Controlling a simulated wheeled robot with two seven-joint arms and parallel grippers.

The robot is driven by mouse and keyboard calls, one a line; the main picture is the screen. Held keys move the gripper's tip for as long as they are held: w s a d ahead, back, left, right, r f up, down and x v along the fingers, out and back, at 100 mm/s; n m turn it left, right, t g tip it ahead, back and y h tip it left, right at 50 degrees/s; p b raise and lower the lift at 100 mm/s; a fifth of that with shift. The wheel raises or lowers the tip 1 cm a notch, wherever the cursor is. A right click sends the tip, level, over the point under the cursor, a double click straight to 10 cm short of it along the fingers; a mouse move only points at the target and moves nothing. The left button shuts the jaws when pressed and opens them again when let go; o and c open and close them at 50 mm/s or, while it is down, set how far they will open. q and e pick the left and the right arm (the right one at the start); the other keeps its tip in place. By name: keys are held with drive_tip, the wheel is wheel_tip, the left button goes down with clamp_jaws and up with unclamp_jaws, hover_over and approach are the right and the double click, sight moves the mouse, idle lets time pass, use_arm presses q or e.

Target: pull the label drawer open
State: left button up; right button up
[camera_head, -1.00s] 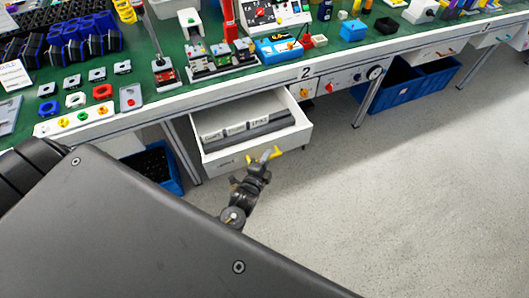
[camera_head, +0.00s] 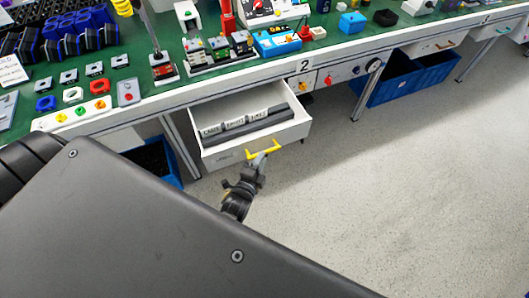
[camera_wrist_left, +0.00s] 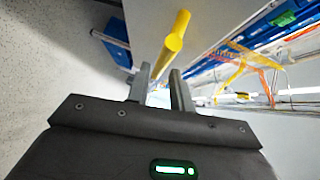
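The label drawer (camera_head: 222,158) is a white drawer under the workbench, pulled well out, with a dark grey holder of white label cards (camera_head: 235,125) showing inside. Its yellow handle (camera_head: 278,148) is on the front face. My left gripper (camera_head: 258,161) is just in front of the handle, at its middle. In the left wrist view, the yellow handle (camera_wrist_left: 175,42) lies just past the tips of my left gripper (camera_wrist_left: 160,76). The two fingers stand apart with a gap between them and nothing visibly clamped. My right gripper is not in view.
The green-topped workbench (camera_head: 190,68) carries switches, buttons and small parts. A blue bin (camera_head: 160,160) stands under it left of the drawer, and blue crates (camera_head: 400,80) stand farther right. The grey floor (camera_head: 400,200) in front is clear.

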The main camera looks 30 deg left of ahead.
use_arm(q)
drive_tip(key=s, duration=0.6)
drive_tip(key=shift+s+d+r, duration=0.2)
drive_tip(key=shift+d+r, duration=0.1)
drive_tip(key=shift+r, duration=0.15)
drive_tip(key=s+a+f+n+g+h, duration=0.1)
drive_tip(key=s+f+n+g, duration=0.4)
drive_tip(key=f, duration=0.6)
drive_tip(key=s+f+n+g+h, duration=0.1)
drive_tip(key=s+f+n+g, duration=0.35)
drive_tip(key=f, duration=0.75)
drive_tip(key=s+a+f+n+g, duration=0.1)
drive_tip(key=s+a+f+g, duration=0.1)
drive_tip(key=s+f, duration=0.2)
drive_tip(key=s+a+f+n+g+p, duration=0.1)
drive_tip(key=s+f, duration=0.3)
drive_tip(key=s, duration=0.6)
drive_tip(key=s+a+f+n+g, duration=0.1)
drive_tip(key=s+a+f+g, duration=0.2)
drive_tip(key=s, duration=0.5)
drive_tip(key=shift+f+y, duration=0.4)
drive_tip(key=shift+f, duration=0.2)
